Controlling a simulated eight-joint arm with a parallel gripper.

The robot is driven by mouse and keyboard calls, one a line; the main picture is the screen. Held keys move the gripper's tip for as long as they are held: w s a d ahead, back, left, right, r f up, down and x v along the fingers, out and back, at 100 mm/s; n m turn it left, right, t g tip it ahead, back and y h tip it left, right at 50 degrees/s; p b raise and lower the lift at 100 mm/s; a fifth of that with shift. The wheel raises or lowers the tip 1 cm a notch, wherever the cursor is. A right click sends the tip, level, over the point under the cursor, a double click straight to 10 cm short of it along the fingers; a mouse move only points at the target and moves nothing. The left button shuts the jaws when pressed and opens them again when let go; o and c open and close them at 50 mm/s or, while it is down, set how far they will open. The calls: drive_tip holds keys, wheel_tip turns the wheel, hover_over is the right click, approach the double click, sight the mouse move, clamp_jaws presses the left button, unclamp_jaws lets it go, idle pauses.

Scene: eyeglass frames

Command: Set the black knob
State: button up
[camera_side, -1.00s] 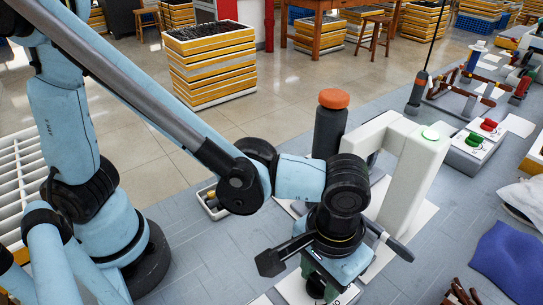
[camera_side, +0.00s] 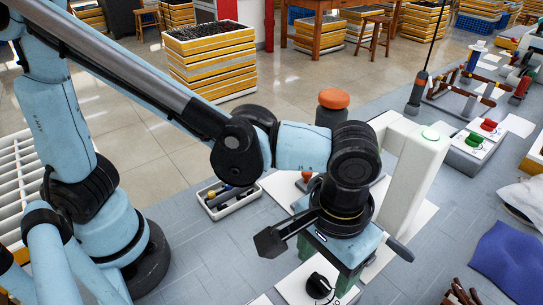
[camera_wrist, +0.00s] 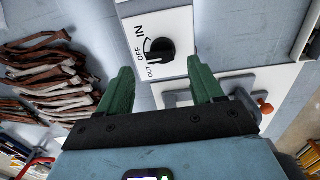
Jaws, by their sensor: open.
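The black knob (camera_wrist: 160,50) sits on a white panel (camera_wrist: 176,20) marked IN, OFF and OUT in the wrist view. Which mark it points to is hard to tell. The knob also shows at the bottom of the side view (camera_side: 317,287), on its white plate. My gripper (camera_wrist: 158,77) is open, its two green fingers spread on either side of the knob in the wrist view. In the side view my gripper (camera_side: 325,268) is above the knob, apart from it and holding nothing.
Brown eyeglass frames (camera_wrist: 42,75) lie left of the panel in the wrist view. A tool tray (camera_side: 230,200) is to the left.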

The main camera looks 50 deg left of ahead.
sight(321, 281)
wheel_tip(321, 281, up, 8)
idle(0.5)
drive_tip(key=shift+r, duration=0.1)
drive_tip(key=w+a+f+t, duration=0.1)
drive_tip(key=w+a+t, duration=0.1)
drive_tip(key=a, duration=1.1)
drive_tip(key=w+a+f+t, duration=0.2)
drive_tip(key=a+t, duration=0.3)
drive_tip(key=a, duration=0.8)
drive_tip(key=shift+w+f, duration=0.3)
drive_tip(key=shift+w, duration=0.5)
drive_tip(key=shift+a, duration=0.1)
